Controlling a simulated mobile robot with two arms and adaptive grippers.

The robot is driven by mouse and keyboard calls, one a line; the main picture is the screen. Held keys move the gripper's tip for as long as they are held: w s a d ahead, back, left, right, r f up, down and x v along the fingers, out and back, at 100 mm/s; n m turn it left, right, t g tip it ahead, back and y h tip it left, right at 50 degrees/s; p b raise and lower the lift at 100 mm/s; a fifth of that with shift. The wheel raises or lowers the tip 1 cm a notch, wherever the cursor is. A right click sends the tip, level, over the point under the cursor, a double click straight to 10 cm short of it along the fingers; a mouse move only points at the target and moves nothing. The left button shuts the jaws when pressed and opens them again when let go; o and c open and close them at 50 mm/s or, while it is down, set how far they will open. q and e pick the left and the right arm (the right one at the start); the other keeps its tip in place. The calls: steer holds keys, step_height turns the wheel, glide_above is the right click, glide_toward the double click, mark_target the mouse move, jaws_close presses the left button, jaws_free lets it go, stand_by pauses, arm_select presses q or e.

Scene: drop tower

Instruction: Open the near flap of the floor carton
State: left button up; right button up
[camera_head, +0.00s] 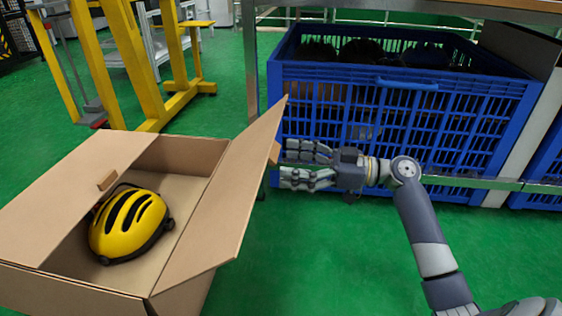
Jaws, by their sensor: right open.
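The open cardboard floor carton (180,155) stands on the floor at the left, with a yellow helmet (128,222) inside. One flap (75,185) lies spread out on the left side and has a small brown tab (107,181). The other flap (222,200), on the side toward my right arm, stands up and leans outward. Another brown tab (274,153) shows just past its outer edge. My right gripper (286,163) is open, pointing left beside this flap, its fingertips close to that tab. I cannot tell whether they touch. My left gripper is out of view.
A blue slatted crate (400,120) with dark round things inside stands behind my right gripper, under a table with metal legs. A yellow frame (135,70) stands behind the carton. Green floor (320,270) is clear in front of the crate.

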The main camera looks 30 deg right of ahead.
steer(key=v, duration=0.9)
steer(key=shift+f, duration=0.1)
